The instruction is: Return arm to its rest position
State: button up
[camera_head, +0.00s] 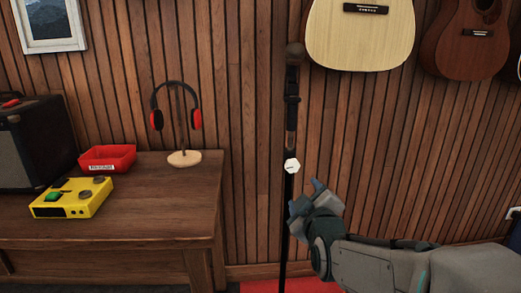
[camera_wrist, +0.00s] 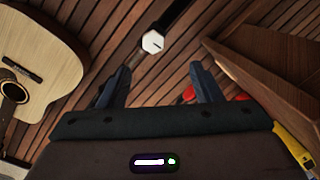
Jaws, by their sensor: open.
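My gripper (camera_head: 306,197) is in the head view, right of the wooden table, at the end of my grey arm that comes in from the lower right. In the wrist view my gripper (camera_wrist: 158,88) shows two dark fingers spread apart with nothing between them. Just beyond the fingers stands a black microphone stand (camera_head: 291,110) with a white hexagonal piece (camera_head: 292,166) on it. The white piece also shows in the wrist view (camera_wrist: 153,42), ahead of the fingers. I cannot tell how close the fingers are to the stand.
A wooden table (camera_head: 150,225) at left holds a yellow pedal (camera_head: 73,198), a red tray (camera_head: 107,160), a headphone stand (camera_head: 184,157) with red headphones (camera_head: 157,118), and a black amplifier (camera_head: 35,145). Ukuleles or guitars (camera_head: 360,35) hang on the slatted wall. A red mat (camera_head: 300,286) lies below.

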jog(key=s+r+m+g+p, duration=0.5)
jog(key=s+r+g+p, duration=0.1)
jog(key=s+p, duration=0.4)
jog(key=s+r+m+g+p, duration=0.4)
jog(key=s+r+g+p, duration=0.2)
jog(key=s+p, duration=0.4)
jog(key=shift+r+m+g+p, duration=0.15)
jog(key=shift+m+g+p, duration=0.25)
jog(key=shift+g+p, duration=0.6)
